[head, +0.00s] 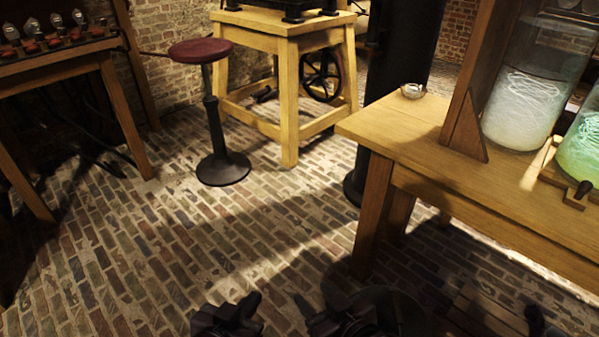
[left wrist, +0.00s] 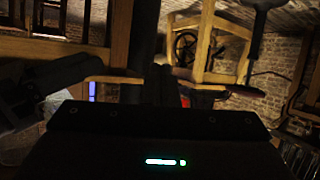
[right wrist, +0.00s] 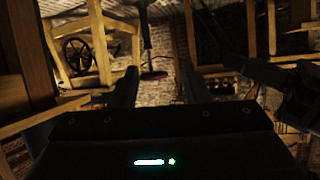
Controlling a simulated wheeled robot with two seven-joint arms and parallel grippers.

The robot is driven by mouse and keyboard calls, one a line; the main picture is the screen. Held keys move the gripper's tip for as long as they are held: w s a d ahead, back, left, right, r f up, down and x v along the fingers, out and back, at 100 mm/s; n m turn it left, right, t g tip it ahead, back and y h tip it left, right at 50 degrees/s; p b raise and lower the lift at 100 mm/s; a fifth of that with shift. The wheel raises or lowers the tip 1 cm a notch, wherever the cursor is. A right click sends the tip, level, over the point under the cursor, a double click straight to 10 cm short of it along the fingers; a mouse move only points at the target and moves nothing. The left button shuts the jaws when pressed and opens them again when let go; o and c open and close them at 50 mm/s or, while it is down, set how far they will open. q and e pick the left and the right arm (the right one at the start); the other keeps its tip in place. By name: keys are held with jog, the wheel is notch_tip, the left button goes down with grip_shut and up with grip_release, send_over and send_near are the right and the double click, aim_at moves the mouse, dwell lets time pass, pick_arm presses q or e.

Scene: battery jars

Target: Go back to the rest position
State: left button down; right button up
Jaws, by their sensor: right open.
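My left gripper (head: 240,304) is low at the bottom edge of the head view, over the brick floor. Its fingers are dark against a dark background in the left wrist view, and their gap is unclear. I see nothing held in it. My right gripper (head: 318,303) is beside it, to the right, left of the front table leg. In the right wrist view its two fingers (right wrist: 156,88) stand apart with nothing between them. Both grippers are clear of the table.
A wooden table (head: 394,121) on the right holds a glass jar (head: 522,108), a green jar (head: 583,150) and a small dish (head: 413,91). A red stool (head: 201,50), a wooden stand (head: 290,90) and a left bench (head: 60,64) stand farther off. Brick floor (head: 190,235) is open ahead.

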pick_arm(q)
jog(key=shift+w, duration=0.1)
